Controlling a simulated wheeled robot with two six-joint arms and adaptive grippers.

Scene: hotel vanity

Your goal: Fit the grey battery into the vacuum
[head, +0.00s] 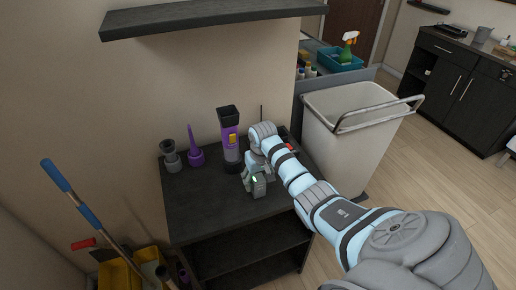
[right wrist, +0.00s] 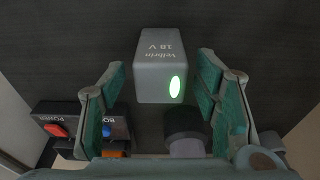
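The grey battery (head: 259,187) stands on the dark shelf top near its front, with a lit green light. In the right wrist view the battery (right wrist: 163,66) shows white lettering and sits between the fingertips of my right gripper (right wrist: 163,78). The fingers are open, with a small gap on each side of the battery. In the head view my right gripper (head: 255,174) is over the battery and hides part of it. The purple and black vacuum (head: 231,146) stands upright behind and to the left, with a yellow part on its front. My left gripper is out of view.
A purple nozzle (head: 196,154) and a grey attachment (head: 171,157) stand left of the vacuum. A dark box with a red button (right wrist: 56,129) and a blue button lies close to the gripper. A white bin (head: 352,125) stands right of the shelf unit (head: 205,220).

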